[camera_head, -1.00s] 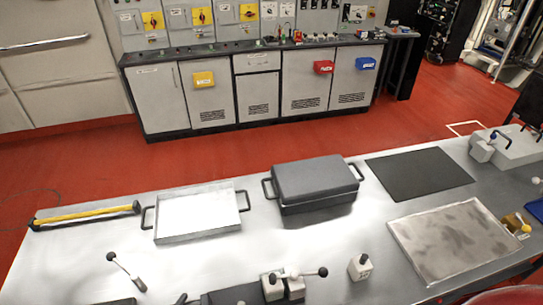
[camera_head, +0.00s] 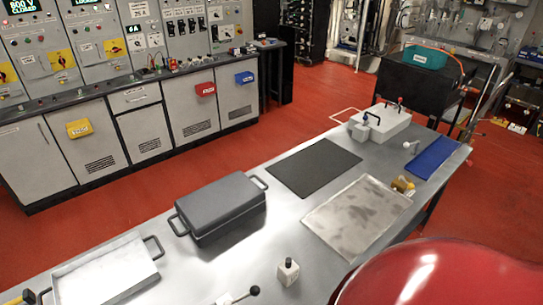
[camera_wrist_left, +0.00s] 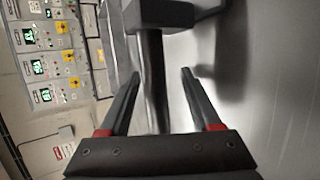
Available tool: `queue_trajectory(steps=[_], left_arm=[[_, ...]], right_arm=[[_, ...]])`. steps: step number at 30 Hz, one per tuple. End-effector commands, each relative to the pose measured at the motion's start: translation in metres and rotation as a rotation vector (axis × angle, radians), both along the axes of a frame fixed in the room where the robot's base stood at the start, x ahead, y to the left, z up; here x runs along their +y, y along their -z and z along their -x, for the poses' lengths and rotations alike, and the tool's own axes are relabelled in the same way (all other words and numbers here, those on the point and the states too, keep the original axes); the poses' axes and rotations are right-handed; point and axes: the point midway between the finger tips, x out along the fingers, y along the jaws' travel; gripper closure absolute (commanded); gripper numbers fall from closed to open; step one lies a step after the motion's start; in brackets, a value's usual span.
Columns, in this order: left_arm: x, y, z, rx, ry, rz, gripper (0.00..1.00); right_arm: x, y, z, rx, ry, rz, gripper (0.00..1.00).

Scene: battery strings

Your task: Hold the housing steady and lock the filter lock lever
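No part is plainly marked as the filter housing or its lock lever. A lever with a black ball knob (camera_head: 253,291) shows at the bottom edge of the head view, and its base is cut off. A light grey box with small handles (camera_head: 391,121) stands at the table's far right end. In the left wrist view my left gripper (camera_wrist_left: 161,74) is open. A dark upright bar (camera_wrist_left: 152,85) shows between its fingers, below a dark block (camera_wrist_left: 160,13); I cannot tell what they belong to or whether the fingers touch the bar. Neither gripper shows in the head view.
A glossy red shape covers the lower right.

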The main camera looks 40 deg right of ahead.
Motion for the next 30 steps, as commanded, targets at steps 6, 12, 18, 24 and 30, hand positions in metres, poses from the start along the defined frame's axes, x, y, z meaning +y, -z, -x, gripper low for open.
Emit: queue_trajectory(steps=[6, 12, 18, 24, 30], left_arm=[[0.0, -0.002, -0.001, -0.004, -0.001, 0.001, 0.33], [0.004, -0.007, 0.007, -0.004, -0.004, 0.001, 0.33], [0.014, -0.023, 0.033, -0.002, -0.005, 0.002, 0.33], [0.023, -0.036, 0.054, -0.003, -0.004, -0.001, 0.33], [0.024, -0.04, 0.06, -0.003, -0.001, 0.0, 0.33]], right_arm=[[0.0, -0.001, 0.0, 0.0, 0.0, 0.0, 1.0], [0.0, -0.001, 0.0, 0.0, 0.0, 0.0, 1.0], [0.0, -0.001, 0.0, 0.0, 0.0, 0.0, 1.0], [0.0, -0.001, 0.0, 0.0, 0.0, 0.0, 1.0], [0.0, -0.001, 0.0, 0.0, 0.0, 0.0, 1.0]])
